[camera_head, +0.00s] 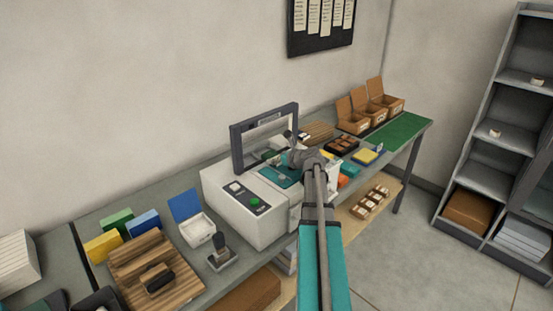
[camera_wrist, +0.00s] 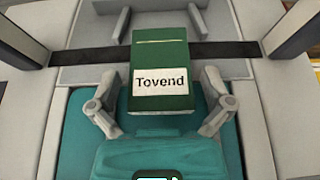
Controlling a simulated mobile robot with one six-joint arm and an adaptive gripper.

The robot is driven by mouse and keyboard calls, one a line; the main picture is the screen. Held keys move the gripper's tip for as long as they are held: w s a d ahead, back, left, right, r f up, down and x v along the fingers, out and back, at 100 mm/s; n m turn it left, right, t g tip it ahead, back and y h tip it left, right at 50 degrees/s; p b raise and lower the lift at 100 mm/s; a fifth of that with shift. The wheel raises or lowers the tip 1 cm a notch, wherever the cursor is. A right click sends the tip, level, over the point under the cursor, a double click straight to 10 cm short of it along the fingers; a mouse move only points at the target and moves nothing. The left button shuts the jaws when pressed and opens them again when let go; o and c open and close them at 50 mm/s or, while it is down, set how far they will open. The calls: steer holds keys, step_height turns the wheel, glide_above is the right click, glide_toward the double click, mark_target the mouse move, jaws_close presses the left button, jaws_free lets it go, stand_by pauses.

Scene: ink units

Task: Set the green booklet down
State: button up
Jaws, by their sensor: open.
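The green booklet (camera_wrist: 160,55), with a white label reading "Tovend", lies in the middle of the wrist view. My gripper (camera_wrist: 158,98) is open, with one finger on each side of the booklet and a visible gap to both of its edges. The booklet appears to rest on the pale bed of the white machine (camera_head: 228,208). In the head view my gripper (camera_head: 287,160) is at the machine, under its raised dark frame (camera_head: 236,150), and my arm hides part of the bed.
Left of the machine on the grey bench are a wooden block tray (camera_head: 135,260), a white box with a blue lid (camera_head: 196,230), a stamp (camera_head: 220,250) and coloured blocks. To the right are a green mat (camera_head: 402,131) and open brown boxes (camera_head: 385,100). A grey shelf (camera_head: 490,160) stands far right.

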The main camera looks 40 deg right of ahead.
steer(key=shift+r, duration=0.15)
steer(key=shift+s+r, duration=0.1)
steer(key=shift+s, duration=0.05)
steer(key=p+v, duration=0.4)
steer(key=v, duration=0.5)
steer(key=shift+s+r, duration=0.15)
steer(key=shift+s, duration=0.2)
steer(key=shift+p+v, duration=0.4)
steer(key=shift+v, duration=0.5)
